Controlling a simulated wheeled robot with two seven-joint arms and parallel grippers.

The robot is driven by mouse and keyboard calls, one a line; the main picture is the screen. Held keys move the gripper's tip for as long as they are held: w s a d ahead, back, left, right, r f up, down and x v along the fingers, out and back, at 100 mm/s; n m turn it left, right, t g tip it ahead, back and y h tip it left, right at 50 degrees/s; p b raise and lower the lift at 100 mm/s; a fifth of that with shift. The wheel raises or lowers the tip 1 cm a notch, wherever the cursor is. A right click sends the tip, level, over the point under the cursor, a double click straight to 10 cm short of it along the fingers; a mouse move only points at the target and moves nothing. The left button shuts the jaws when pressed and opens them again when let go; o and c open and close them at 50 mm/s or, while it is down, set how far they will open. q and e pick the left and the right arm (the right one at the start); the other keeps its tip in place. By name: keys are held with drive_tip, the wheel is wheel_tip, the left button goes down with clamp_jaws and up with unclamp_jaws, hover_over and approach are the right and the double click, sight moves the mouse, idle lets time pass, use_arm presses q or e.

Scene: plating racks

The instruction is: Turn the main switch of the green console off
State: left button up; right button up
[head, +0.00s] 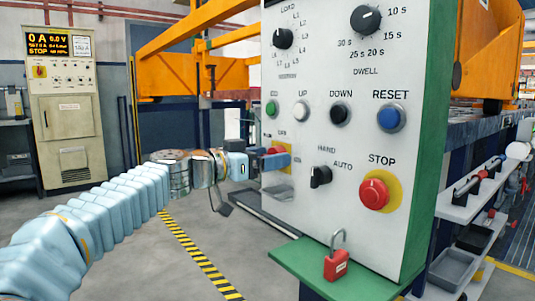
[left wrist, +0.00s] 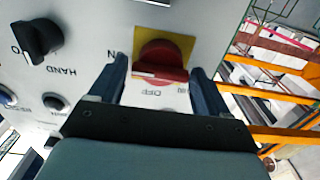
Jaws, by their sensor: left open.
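The green console (head: 420,190) stands close in front, with a white face and green side and shelf. Its main switch, a red knob on a yellow plate, shows at the face's left edge in the head view (head: 274,151), partly hidden by my gripper. It is clearer in the left wrist view (left wrist: 160,58), upside down, with OFF lettering beside it. My left gripper (head: 278,161) is at this switch. In the left wrist view its open fingers (left wrist: 160,80) lie on either side of the red knob. I cannot tell whether they touch it, nor its exact setting.
The HAND/AUTO selector (head: 320,176), red STOP button (head: 374,193) and several push buttons share the face. A red padlock (head: 337,265) stands on the green shelf. A beige cabinet (head: 65,115) stands back left. Floor between is mostly free.

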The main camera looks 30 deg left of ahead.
use_arm(q)
drive_tip(key=shift+w, duration=0.15)
drive_tip(key=shift+c, duration=0.3)
drive_tip(key=c, duration=0.7)
drive_tip(key=shift+o, duration=0.2)
drive_tip(key=shift+d+n, duration=0.1)
drive_tip(key=shift+n, duration=0.2)
drive_tip(key=n, duration=0.5)
drive_tip(key=n+b, duration=0.1)
drive_tip(key=n, duration=1.1)
drive_tip(key=shift+w+a+f, duration=0.1)
drive_tip(key=shift+a+f, duration=0.15)
drive_tip(key=shift+a, duration=0.05)
drive_tip(key=shift+n, duration=0.3)
